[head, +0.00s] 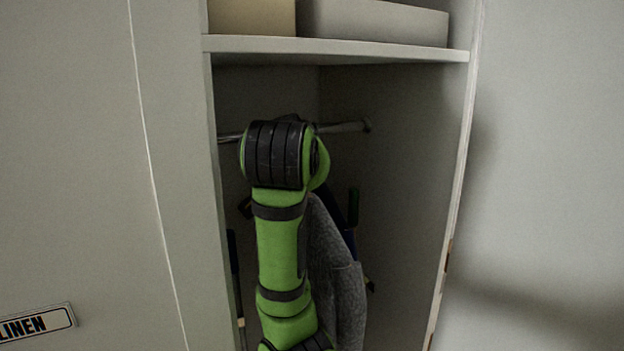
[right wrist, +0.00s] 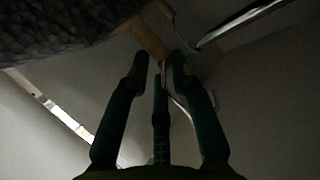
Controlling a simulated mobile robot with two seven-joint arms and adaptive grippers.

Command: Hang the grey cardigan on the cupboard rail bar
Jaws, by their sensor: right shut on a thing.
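The grey cardigan (head: 345,290) hangs inside the open cupboard, partly hidden behind my right arm in the head view. Its dark knit also fills the upper left of the right wrist view (right wrist: 60,28). The rail bar (head: 345,127) runs across the cupboard below the shelf, and it shows at the upper right of the right wrist view (right wrist: 240,22). My right gripper (right wrist: 160,62) is shut on a wooden hanger (right wrist: 152,40) with a thin metal hook, close to the bar. I cannot tell whether the hook is on the bar. My left gripper is out of view.
A shelf (head: 340,48) above the bar carries a beige box (head: 252,17) and a grey box (head: 375,22). Darker items (head: 353,210) show behind the cardigan. The cupboard's side panels stand close on both sides. A LINEN sign (head: 36,325) is at the lower left.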

